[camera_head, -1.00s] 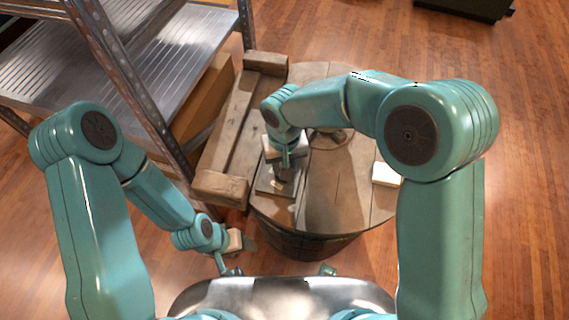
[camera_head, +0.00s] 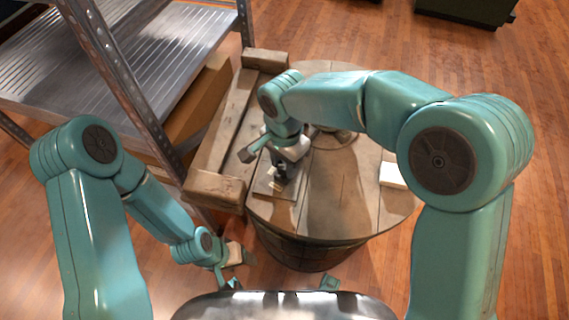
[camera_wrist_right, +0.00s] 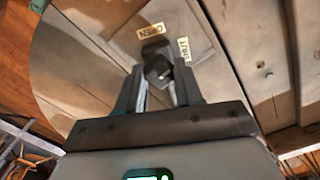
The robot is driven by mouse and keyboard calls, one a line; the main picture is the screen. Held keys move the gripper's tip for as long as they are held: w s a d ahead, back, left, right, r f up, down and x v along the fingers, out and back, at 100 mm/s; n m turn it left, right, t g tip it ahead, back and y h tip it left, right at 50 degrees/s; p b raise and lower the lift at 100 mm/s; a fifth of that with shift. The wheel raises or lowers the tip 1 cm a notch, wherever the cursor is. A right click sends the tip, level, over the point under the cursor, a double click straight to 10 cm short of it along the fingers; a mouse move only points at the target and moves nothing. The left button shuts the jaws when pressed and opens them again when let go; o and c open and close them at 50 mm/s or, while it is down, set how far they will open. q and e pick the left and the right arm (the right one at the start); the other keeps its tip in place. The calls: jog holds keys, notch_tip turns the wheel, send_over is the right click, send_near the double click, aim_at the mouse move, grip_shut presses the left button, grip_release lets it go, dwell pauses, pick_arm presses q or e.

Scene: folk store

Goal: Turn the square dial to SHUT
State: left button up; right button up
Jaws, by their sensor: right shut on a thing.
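The square dial (camera_wrist_right: 159,68) is a dark block on a grey plate (camera_wrist_right: 205,42), between the fingers of my right gripper (camera_wrist_right: 158,78) in the right wrist view. The fingers are shut on it. An OPEN label (camera_wrist_right: 151,30) lies beyond the dial, and a SHUT label (camera_wrist_right: 184,48) lies to its right. I cannot tell clearly which label the dial points to. In the head view the plate (camera_head: 270,188) lies on a round barrel top, with my right gripper (camera_head: 279,172) over it. My left gripper (camera_head: 236,262) hangs low, left of the barrel; its fingers are unclear.
The barrel (camera_head: 330,220) has a plank top. A wooden frame (camera_head: 215,188) lies along its left side. A metal shelf (camera_head: 165,55) stands at the left. A pale block (camera_head: 392,175) sits at the barrel's right edge. Wooden floor is clear at the right.

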jog(key=m+b, duration=0.1)
jog(key=m, duration=0.4)
jog(key=shift+w+r, duration=0.1)
jog(key=shift+r, duration=0.05)
jog(key=shift+m+b, duration=0.3)
dwell(0.3)
jog(key=o, duration=1)
jog(key=shift+o, duration=0.2)
notch_tip(320, 180, up, 16)
jog(key=p, duration=0.3)
jog(key=shift+r+p, duration=0.15)
jog(key=shift+p, duration=0.2)
